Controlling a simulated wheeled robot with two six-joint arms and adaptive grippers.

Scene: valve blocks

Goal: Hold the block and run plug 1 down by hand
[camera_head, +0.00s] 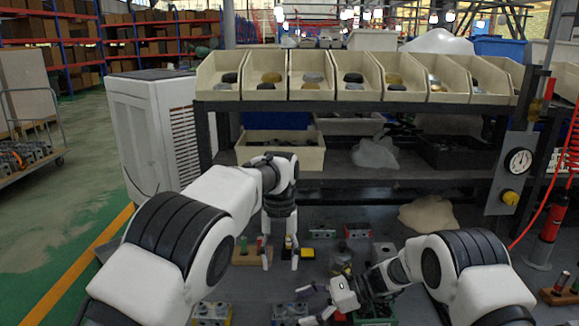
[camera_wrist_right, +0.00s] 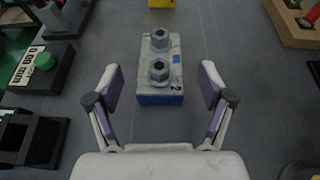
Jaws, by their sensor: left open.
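The valve block (camera_wrist_right: 160,98) is pale with a blue lower face and stands ahead of my right gripper (camera_wrist_right: 158,90) in the right wrist view. Two grey hex plugs stand up from its top: the near plug (camera_wrist_right: 159,71) beside a printed 2, and the far plug (camera_wrist_right: 160,40). My right gripper is open, its fingers spread either side of the block's near end with gaps. In the head view the block (camera_head: 289,312) lies just left of my right gripper (camera_head: 311,303). My left gripper (camera_head: 280,260) is open, pointing down farther back, apart from the block.
Another block (camera_head: 212,312) lies to the left. A yellow-black item (camera_head: 307,253), a wooden rack (camera_head: 245,256) and a red-ended block (camera_head: 357,231) stand behind. A gauge panel (camera_head: 518,161) is at right. A black gauge stand (camera_wrist_right: 45,62) is left in the wrist view.

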